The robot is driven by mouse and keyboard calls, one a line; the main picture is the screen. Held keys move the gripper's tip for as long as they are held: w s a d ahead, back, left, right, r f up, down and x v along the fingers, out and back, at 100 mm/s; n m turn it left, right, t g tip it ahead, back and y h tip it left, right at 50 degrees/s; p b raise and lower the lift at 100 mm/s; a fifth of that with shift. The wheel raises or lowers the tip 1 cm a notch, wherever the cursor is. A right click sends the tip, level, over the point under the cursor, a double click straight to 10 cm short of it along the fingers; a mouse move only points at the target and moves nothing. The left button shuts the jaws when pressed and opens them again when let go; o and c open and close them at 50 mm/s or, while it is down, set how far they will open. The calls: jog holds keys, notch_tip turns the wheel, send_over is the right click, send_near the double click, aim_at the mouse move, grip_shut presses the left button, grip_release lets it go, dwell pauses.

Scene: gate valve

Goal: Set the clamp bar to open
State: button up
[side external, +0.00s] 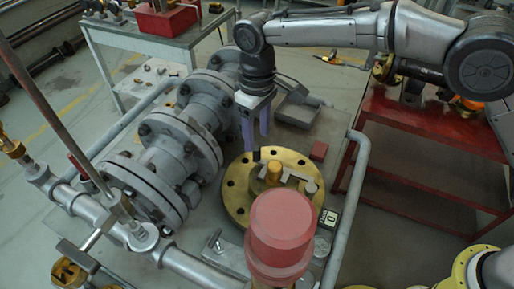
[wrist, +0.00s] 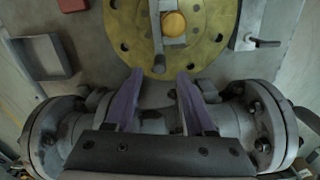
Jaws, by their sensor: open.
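A round brass flange (side external: 237,190) lies on the grey plate, with bolt holes around its rim. It also shows at the top of the wrist view (wrist: 125,25). A grey bar (side external: 292,172), which looks like the clamp bar, lies across it beside a gold centre post (side external: 273,173). In the wrist view the bar (wrist: 156,40) runs up and down, with its lower end near the flange's edge. My gripper (side external: 257,139) is open and empty above the flange's far side. In the wrist view its purple fingers (wrist: 160,75) stand apart, below the bar's lower end. The red cylinder hides part of the flange.
A red-topped cylinder (side external: 281,225) stands in front of the flange. Grey flanged pipes (side external: 175,140) run along the left. A grey tray (side external: 298,108), a red block (side external: 319,151) and a small lever (side external: 214,243) sit on the plate. A rail (side external: 350,185) edges the right.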

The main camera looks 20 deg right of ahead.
aim_at(257, 147)
notch_tip(257, 147, down, 6)
jog(key=shift+r, duration=0.1)
dwell(0.4)
grip_shut()
jog(key=shift+r, duration=0.1)
dwell(1.1)
